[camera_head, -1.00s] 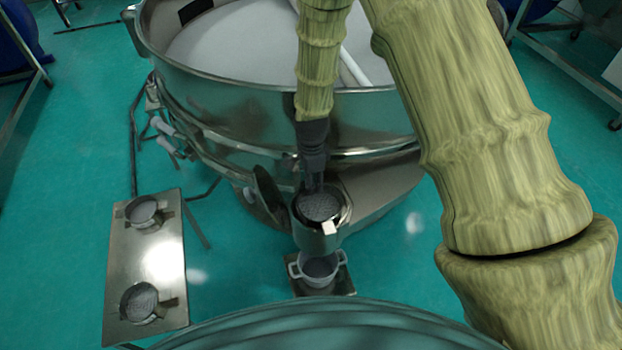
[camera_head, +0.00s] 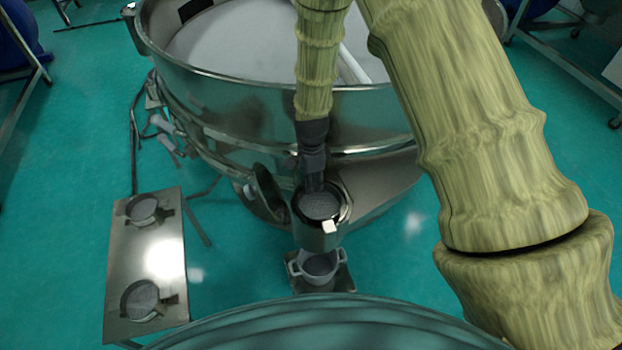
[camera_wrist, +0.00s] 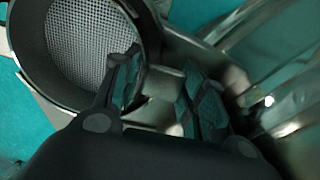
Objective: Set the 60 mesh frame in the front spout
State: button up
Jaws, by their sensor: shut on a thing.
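A round mesh frame (camera_head: 320,206) with grey woven mesh sits in the mouth of the metal front spout (camera_head: 318,238). In the wrist view the mesh (camera_wrist: 80,40) fills the left of the picture, inside the spout's dark round rim. My gripper (camera_head: 315,187) comes down at the far side of the frame. In the wrist view my gripper (camera_wrist: 162,95) is shut on the frame's pale handle (camera_wrist: 163,84), between its two fingers. No mesh number is readable, and I cannot tell whether the frame is fully seated.
A metal stand (camera_head: 150,248) at the left holds two round pieces, one far (camera_head: 143,209) and one near (camera_head: 140,300). A two-handled pot (camera_head: 319,266) stands below the spout. The large sieve drum (camera_head: 250,115) rises behind. An open round lid (camera_head: 268,190) is left of the spout.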

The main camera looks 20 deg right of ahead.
jog(key=shift+s+f, duration=0.3)
jog(key=shift+f, duration=0.25)
jog(key=o, duration=1.2)
jog(key=shift+w+f, duration=0.1)
jog(key=shift+f, duration=0.05)
jog(key=shift+o, duration=0.2)
jog(key=shift+w, duration=0.2)
jog(key=shift+r, duration=0.25)
jog(key=shift+r, duration=0.5)
notch_tip(320, 180, up, 11)
